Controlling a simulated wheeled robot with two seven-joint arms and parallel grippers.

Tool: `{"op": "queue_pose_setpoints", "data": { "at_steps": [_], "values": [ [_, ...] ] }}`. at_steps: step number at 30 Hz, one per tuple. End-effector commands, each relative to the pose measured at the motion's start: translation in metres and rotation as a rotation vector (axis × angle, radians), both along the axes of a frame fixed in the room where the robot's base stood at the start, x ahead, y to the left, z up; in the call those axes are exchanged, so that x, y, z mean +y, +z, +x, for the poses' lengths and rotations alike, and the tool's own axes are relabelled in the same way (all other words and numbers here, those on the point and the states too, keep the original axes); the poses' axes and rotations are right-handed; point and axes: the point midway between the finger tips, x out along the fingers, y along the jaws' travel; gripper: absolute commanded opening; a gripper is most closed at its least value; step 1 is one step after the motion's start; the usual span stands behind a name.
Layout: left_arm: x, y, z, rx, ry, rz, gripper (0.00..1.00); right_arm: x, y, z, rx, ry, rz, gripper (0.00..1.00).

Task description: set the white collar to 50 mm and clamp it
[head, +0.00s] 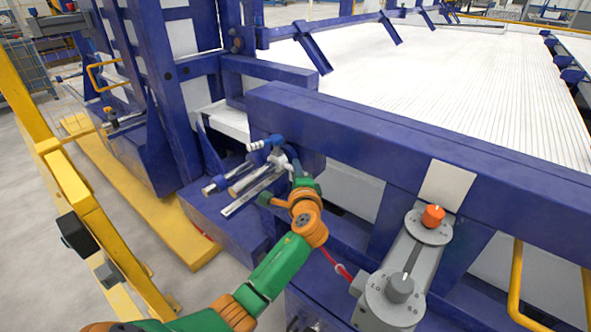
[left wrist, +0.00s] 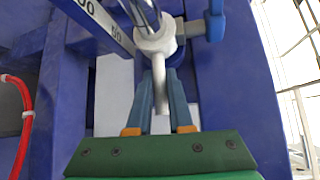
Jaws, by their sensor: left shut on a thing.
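The white collar (head: 279,161) sits around a bar on the blue frame, and it shows closer at the top of the left wrist view (left wrist: 155,40). A white lever (left wrist: 160,90) hangs down from it. My left gripper (left wrist: 161,78) has its blue fingers shut on this lever; in the head view the gripper (head: 297,172) is partly hidden by its own wrist. A scale bar (left wrist: 106,24) with black figures, one reading 50, runs to the collar's left. I cannot tell the collar's exact setting. My right gripper is not in view.
A blue-handled part (left wrist: 215,27) juts out beside the collar. A grey unit with an orange knob (head: 433,216) and a grey knob (head: 400,289) stands at the right. A blue beam (head: 380,140) runs behind my arm. A yellow rail (head: 75,190) stands at the left.

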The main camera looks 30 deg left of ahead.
Motion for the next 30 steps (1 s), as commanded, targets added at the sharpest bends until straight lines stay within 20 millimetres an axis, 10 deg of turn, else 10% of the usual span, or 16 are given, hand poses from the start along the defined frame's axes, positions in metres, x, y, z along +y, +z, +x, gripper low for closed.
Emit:
{"op": "queue_pose_setpoints", "data": {
  "at_steps": [2, 6, 30],
  "values": [
    [-0.001, -0.003, 0.0, 0.006, -0.002, -0.001, 0.0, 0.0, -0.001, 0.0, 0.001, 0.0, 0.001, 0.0],
    [-0.001, -0.003, 0.0, 0.006, -0.001, -0.001, 0.48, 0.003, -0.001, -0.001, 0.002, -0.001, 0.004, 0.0],
    [-0.047, 0.007, -0.053, 0.007, -0.001, -0.001, 0.48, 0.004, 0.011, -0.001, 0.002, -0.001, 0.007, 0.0]
  ]
}}
